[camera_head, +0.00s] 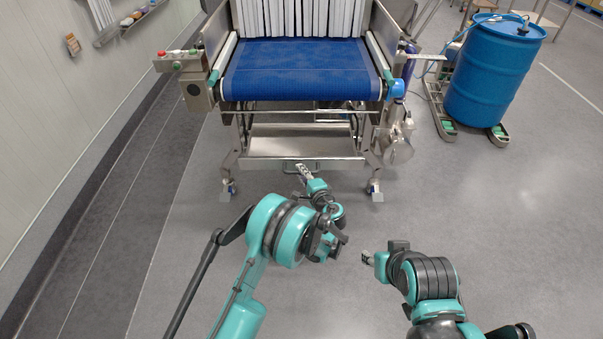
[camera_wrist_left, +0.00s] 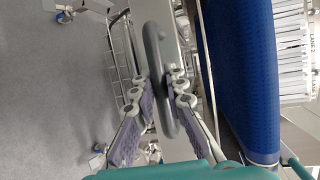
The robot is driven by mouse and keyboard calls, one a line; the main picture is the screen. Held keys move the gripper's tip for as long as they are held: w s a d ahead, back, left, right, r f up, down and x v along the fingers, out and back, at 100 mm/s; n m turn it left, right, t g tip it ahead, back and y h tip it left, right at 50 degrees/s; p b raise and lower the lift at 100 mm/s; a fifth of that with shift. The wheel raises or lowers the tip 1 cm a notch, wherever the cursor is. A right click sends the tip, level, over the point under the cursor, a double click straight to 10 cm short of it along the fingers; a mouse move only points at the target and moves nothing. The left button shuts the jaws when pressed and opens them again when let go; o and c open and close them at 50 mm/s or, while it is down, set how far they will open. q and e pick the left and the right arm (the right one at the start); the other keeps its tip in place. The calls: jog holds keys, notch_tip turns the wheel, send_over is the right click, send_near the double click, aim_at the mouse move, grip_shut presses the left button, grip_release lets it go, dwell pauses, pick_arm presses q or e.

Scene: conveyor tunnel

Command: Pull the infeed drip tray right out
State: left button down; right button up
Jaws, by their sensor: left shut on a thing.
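The infeed drip tray (camera_head: 300,146) is a shallow metal tray low under the blue belt, between the front legs of the conveyor frame. Its grey bar handle (camera_wrist_left: 152,45) shows in the left wrist view, standing off the tray's front face (camera_wrist_left: 181,60). My left gripper (camera_head: 303,170) reaches the tray's front edge at the handle. In the left wrist view its two fingers (camera_wrist_left: 164,86) lie on either side of the handle bar, shut on it. My right gripper (camera_head: 367,258) is over the floor, apart from the tray; its finger opening is too small to read.
The blue belt (camera_head: 296,70) and white strip curtain (camera_head: 300,18) are above the tray. A button box (camera_head: 182,62) sticks out at left. Frame legs with castors (camera_head: 228,188) flank the tray. A blue drum (camera_head: 494,75) stands at right. The floor in front is clear.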

pick_arm(q)
jog(key=c, duration=1.5)
grip_release()
jog(key=shift+c, duration=0.2)
jog(key=v, duration=1.2)
